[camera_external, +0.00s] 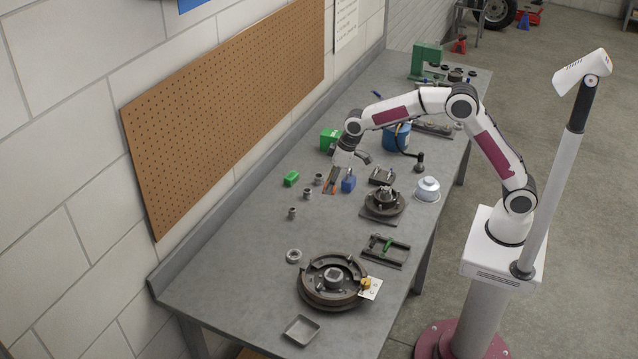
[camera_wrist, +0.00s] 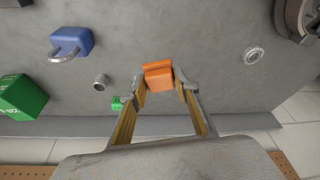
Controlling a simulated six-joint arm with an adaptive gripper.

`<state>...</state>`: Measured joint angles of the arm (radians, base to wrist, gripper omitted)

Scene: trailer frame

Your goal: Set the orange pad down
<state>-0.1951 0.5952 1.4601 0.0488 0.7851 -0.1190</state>
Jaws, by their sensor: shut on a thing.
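My gripper (camera_wrist: 162,82) is shut on the orange pad (camera_wrist: 158,74), which sits between the two fingertips in the wrist view. The pad looks like a small orange block with a raised edge at its far side. In the external view my gripper (camera_external: 331,184) points down over the left-middle part of the grey workbench (camera_external: 235,258), just left of a blue padlock (camera_external: 348,184). Orange shows at the fingertips there, but too small to make out clearly. I cannot tell whether the pad touches the bench top.
Several small metal bushings (camera_external: 308,193) and a green block (camera_external: 291,178) lie close left of my gripper. A green box (camera_external: 330,138) stands behind. A metal ring (camera_external: 293,256) and brake drum (camera_external: 332,282) lie nearer the front. The bench's left front is clear.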

